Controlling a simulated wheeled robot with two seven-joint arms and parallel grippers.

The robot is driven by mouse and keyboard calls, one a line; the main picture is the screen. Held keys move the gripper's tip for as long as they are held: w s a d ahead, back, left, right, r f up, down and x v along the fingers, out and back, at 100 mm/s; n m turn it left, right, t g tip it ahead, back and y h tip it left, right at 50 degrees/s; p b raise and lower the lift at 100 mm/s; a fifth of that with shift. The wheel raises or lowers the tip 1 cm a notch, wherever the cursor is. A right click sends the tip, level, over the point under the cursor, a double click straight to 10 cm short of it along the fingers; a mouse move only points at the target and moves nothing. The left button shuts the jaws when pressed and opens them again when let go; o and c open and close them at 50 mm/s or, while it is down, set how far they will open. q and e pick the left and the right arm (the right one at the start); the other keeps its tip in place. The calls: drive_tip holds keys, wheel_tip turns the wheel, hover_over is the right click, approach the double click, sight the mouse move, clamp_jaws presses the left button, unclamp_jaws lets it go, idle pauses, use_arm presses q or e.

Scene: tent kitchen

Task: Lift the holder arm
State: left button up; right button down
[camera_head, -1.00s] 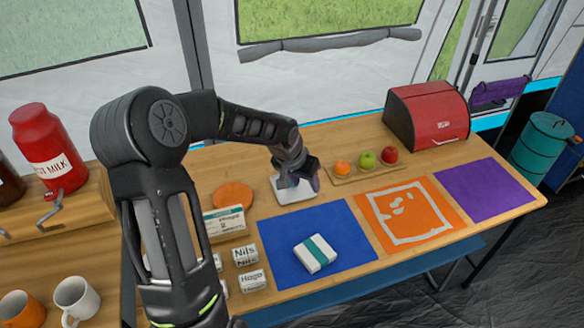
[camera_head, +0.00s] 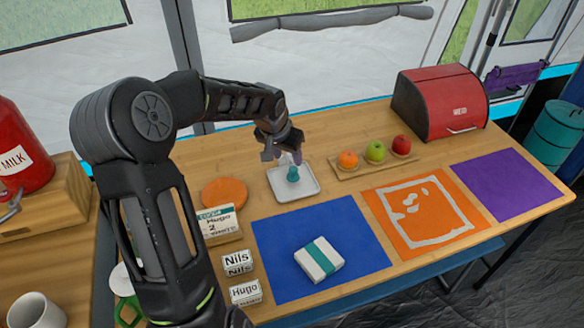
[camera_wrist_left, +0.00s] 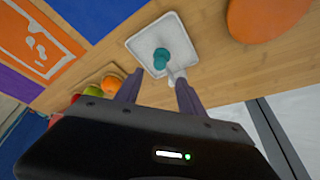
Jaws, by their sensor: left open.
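A square white tray (camera_head: 307,186) stands on the wooden table behind the blue mat. A small teal piece (camera_head: 292,174) sits on the tray; in the wrist view it is a round teal knob (camera_wrist_left: 161,58) beside a thin pale bar (camera_wrist_left: 177,74). I cannot tell for certain which part is the holder arm. My left gripper (camera_head: 281,156) is over the back of the tray, pointing down, and its fingers (camera_wrist_left: 159,80) are apart with the knob just beyond the tips. Nothing is gripped. My right gripper is not in view.
An orange disc (camera_head: 224,192) and a labelled box (camera_head: 219,223) are left of the tray. A fruit board (camera_head: 372,166) is to its right, with the red bread bin (camera_head: 440,103) beyond. A white and teal packet (camera_head: 319,260) lies on the blue mat (camera_head: 350,227).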

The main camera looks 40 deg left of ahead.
sight(293, 169)
use_arm(q)
drive_tip(key=x, duration=0.7)
drive_tip(key=shift+w+f, duration=0.1)
drive_tip(key=shift+f, duration=0.3)
drive_tip(key=shift+c, duration=0.5)
clamp_jaws()
idle(0.8)
